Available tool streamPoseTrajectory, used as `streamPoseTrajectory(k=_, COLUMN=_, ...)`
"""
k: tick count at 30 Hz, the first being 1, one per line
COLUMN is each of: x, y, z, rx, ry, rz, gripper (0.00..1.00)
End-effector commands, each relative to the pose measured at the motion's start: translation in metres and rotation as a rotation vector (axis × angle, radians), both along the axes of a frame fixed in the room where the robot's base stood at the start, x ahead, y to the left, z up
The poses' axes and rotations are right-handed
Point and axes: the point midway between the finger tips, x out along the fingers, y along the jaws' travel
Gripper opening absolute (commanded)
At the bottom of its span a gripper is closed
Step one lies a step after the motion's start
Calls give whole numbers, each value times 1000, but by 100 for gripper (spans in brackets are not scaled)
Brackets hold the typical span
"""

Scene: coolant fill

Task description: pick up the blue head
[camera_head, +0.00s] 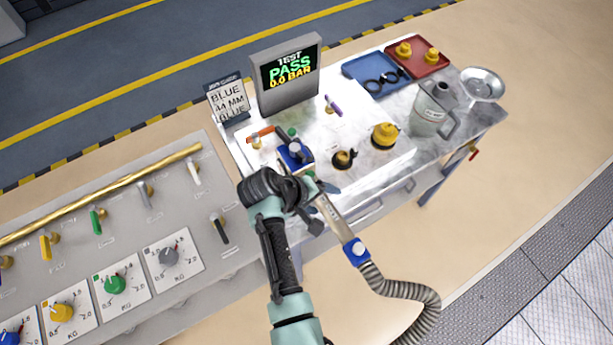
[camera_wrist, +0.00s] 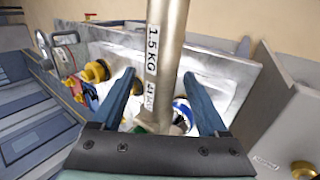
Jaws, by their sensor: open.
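The blue head (camera_head: 295,155) is a blue block on the light bench plate, with a dark and green top. A metal tube (camera_head: 335,216) slopes down from near it to a blue collar (camera_head: 357,251) on a grey hose. My gripper (camera_head: 310,190) is just in front of the blue head and hides part of it. In the wrist view my open fingers (camera_wrist: 158,84) lie on either side of the tube (camera_wrist: 165,45), labelled 1.5 KG and 44 MM. A blue ring (camera_wrist: 181,108) shows beside the right finger. I cannot tell whether the fingers touch anything.
Yellow cap (camera_head: 385,135) and black-yellow cap (camera_head: 344,159) stand right of the head. Blue tray (camera_head: 362,72), red tray (camera_head: 432,68) and a jug (camera_head: 430,112) are farther back. The hose (camera_head: 425,300) curves right.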

Motion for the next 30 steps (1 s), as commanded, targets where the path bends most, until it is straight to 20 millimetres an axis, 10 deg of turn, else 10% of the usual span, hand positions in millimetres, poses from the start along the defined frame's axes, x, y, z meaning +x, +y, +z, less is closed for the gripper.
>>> streamPoseTrajectory(k=15, x=7, y=-11, z=-19, rx=0, ry=0, rz=0, gripper=77)
streamPoseTrajectory(k=27, x=7, y=-11, z=-19, rx=0, ry=0, rz=0, gripper=5)
streamPoseTrajectory(k=30, x=7, y=-11, z=-19, rx=0, ry=0, rz=0, gripper=0)
